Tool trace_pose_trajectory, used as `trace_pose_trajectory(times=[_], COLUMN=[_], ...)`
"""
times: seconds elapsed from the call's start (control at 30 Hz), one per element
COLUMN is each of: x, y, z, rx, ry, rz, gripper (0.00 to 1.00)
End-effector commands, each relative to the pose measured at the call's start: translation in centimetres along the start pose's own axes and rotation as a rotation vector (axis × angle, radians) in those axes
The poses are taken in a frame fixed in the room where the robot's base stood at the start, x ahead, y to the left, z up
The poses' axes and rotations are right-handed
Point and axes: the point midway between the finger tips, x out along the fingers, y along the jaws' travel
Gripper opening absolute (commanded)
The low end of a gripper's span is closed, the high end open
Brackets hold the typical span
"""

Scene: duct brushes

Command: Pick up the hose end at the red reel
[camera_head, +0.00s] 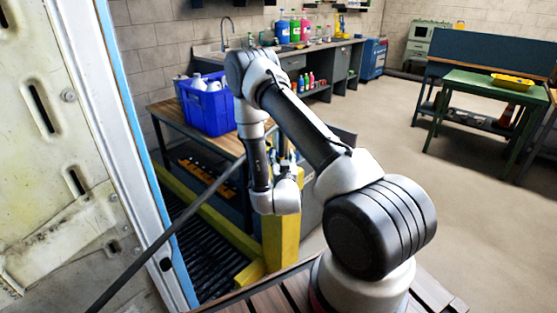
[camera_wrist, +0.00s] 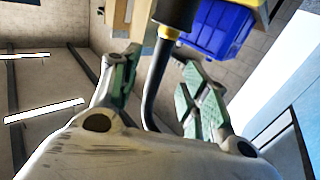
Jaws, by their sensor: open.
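In the wrist view my gripper (camera_wrist: 160,64) is open, with its two green-padded fingers apart. A dark hose (camera_wrist: 152,85) with a yellow band and a thicker dark end (camera_wrist: 179,12) runs up between the fingers. I see a gap beside it on the right; I cannot tell whether it touches the left finger. In the head view my arm reaches over and bends down, and the gripper is small and hard to make out beside the yellow post. A long dark line (camera_head: 172,228), perhaps the hose, slants from the lower left toward my wrist. I cannot make out a red reel.
A blue crate (camera_head: 207,107) with white bottles stands on a wooden-topped bench behind my wrist; it also shows in the wrist view (camera_wrist: 222,30). A yellow post (camera_head: 280,240) and a roller conveyor (camera_head: 205,250) are close below. Open floor (camera_head: 400,160) lies to the right.

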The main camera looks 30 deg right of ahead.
Motion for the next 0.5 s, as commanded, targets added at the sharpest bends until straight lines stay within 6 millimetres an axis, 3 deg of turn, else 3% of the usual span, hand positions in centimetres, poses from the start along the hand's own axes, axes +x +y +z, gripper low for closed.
trace_pose_trajectory(times=[0.33, 0.5], x=[5.1, 6.5], y=[0.0, 0.0], z=[0.2, 0.3], rx=[0.002, 0.000], ry=[0.002, -0.002], rz=[0.001, 0.000], gripper=[0.45, 0.45])
